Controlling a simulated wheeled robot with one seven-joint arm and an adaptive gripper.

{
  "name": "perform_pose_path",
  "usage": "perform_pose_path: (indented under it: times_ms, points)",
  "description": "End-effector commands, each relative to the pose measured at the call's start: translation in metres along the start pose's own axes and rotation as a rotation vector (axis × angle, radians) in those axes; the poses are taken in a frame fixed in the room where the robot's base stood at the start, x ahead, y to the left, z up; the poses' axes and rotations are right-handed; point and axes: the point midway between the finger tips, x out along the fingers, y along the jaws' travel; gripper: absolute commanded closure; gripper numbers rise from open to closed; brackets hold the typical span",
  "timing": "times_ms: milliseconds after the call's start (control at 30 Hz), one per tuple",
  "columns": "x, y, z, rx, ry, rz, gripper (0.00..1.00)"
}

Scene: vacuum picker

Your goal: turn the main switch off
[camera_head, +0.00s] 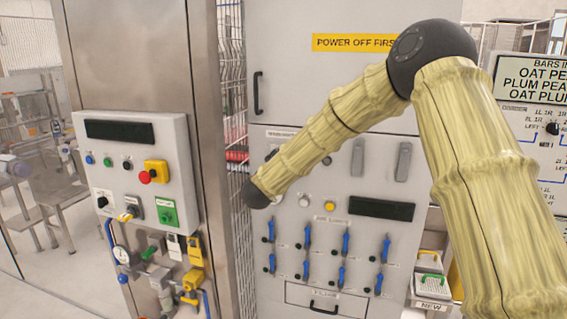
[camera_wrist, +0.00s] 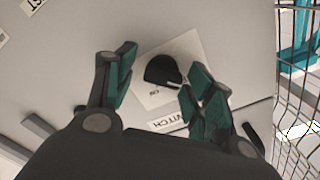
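The main switch is a black rotary knob (camera_wrist: 162,69) on a square white plate (camera_wrist: 186,45), in the middle of the wrist view. A pale pointer line on it runs toward the lower right. A small mark that looks like "ON" is just below the knob. A label (camera_wrist: 168,122) below, partly covered, ends in "WITCH". My gripper (camera_wrist: 162,62) is open, with one green-padded finger on each side of the knob. The left finger stands apart from it; the right finger is close to its edge, and I cannot tell if they touch. My gripper is hidden in the head view.
The grey cabinet (camera_head: 349,107) carries a yellow "POWER OFF FIRST" sign (camera_head: 353,43), grey handles and several blue levers. A wire mesh fence (camera_wrist: 301,90) stands close at the right of the wrist view. A control box (camera_head: 128,175) with a red button is at the left.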

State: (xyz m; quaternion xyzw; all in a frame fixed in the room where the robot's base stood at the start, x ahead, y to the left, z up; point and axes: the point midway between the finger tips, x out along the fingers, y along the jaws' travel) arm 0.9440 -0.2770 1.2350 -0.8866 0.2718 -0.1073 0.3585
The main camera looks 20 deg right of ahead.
Motion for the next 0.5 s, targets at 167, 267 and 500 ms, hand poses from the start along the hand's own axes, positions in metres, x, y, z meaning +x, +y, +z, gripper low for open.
perform_pose_path:
  times_ms: [167,267,500]
  points:
    - [0.001,-0.001,-0.001,0.002,0.002,-0.001,0.43]
    - [0.000,-0.002,-0.002,0.002,0.003,-0.002,0.43]
    - [-0.017,-0.002,-0.001,0.002,0.001,-0.002,0.43]
